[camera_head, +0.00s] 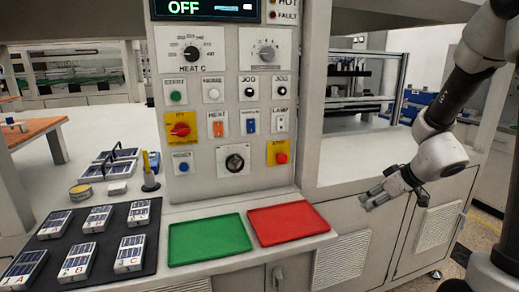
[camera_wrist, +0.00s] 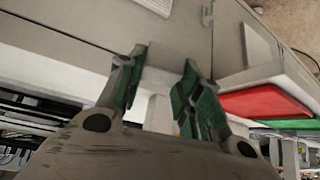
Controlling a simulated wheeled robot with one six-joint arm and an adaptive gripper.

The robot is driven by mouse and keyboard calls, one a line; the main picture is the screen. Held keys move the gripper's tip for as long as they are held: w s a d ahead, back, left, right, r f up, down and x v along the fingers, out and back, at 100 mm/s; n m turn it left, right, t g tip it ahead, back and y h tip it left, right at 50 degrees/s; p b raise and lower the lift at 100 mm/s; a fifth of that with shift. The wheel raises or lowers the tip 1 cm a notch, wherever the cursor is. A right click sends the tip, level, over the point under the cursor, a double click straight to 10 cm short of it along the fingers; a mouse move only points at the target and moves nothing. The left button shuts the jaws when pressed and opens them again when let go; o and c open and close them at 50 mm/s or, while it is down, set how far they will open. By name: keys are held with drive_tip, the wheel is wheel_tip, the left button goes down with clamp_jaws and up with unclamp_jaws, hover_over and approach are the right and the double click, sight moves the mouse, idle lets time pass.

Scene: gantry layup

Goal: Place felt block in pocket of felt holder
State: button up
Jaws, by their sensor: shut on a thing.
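My gripper (camera_head: 376,197) is at the right of the head view, in front of the pale cabinet and right of the red tray. In the wrist view my gripper (camera_wrist: 166,72) has its two green-padded fingers on either side of a pale grey block (camera_wrist: 166,54), which I take for the felt block. Its edges blend with the cabinet behind, and in the head view it is too small to tell from the fingers. I cannot make out a felt holder with a pocket in either view.
A green tray (camera_head: 209,240) and a red tray (camera_head: 288,224) lie on the shelf below the control panel (camera_head: 225,110). A dark mat (camera_head: 107,258) with several labelled panel blocks is at the left. A round tin (camera_head: 80,191) stands behind it. The space around my gripper looks clear.

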drive_tip(key=w+a+f+m+t+h, duration=0.1)
drive_tip(key=w+a+f+m+h, duration=0.1)
drive_tip(key=w+a+m+h, duration=0.2)
drive_tip(key=shift+w+a+m, duration=0.6)
drive_tip(key=shift+w+m, duration=0.35)
drive_tip(key=shift+m, duration=0.15)
